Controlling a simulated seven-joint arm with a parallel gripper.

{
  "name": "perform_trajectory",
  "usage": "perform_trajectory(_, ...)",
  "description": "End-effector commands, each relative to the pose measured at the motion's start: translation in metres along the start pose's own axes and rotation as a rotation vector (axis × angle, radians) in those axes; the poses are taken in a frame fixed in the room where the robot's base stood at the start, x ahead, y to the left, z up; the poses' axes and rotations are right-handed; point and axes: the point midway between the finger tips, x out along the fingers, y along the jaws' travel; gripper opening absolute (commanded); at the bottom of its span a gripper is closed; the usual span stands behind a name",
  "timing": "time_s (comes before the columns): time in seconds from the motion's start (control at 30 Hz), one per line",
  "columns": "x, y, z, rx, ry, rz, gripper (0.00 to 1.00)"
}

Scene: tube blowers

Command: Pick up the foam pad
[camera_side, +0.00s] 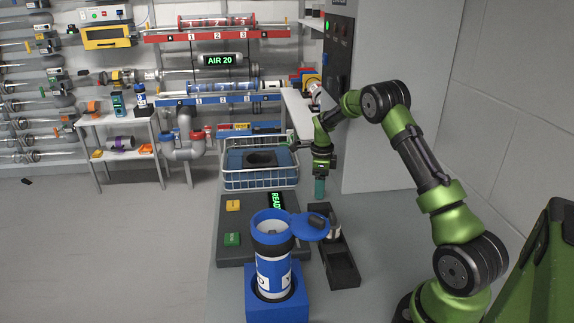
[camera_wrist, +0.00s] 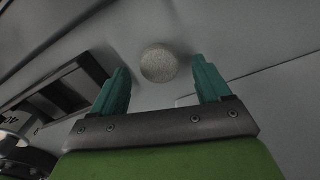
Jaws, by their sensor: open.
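A round, light grey, speckled foam pad (camera_wrist: 158,65) lies on a grey surface in the wrist view. It shows between and beyond the two teal fingertips of my gripper (camera_wrist: 160,84), which are spread apart with nothing between them. In the side view my gripper (camera_side: 319,188) points down over the grey table, behind the black tray. I cannot make out the pad in the side view.
A black compartment tray (camera_side: 343,270) with a metal piece stands near; it also shows in the wrist view (camera_wrist: 40,108). A blue-white canister (camera_side: 273,274) with open lid, a panel with buttons (camera_side: 232,205) and a wire basket (camera_side: 259,178) stand left.

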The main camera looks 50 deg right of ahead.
Motion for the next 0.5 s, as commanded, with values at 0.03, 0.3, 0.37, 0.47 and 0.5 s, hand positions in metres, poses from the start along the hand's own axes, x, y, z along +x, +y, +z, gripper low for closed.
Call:
perform_trajectory(0.03,0.0065,0.0003,-0.0004,0.001,0.000,0.002,0.77)
perform_trajectory(0.3,0.0142,0.0000,-0.0001,0.001,-0.001,0.000,0.77)
perform_trajectory(0.37,0.0141,0.0000,0.0000,0.000,-0.001,0.000,0.77)
perform_trajectory(0.47,0.0139,0.0000,0.0000,0.000,-0.001,0.000,0.62)
perform_trajectory(0.5,0.0139,0.0000,0.0000,0.000,-0.001,0.000,0.56)
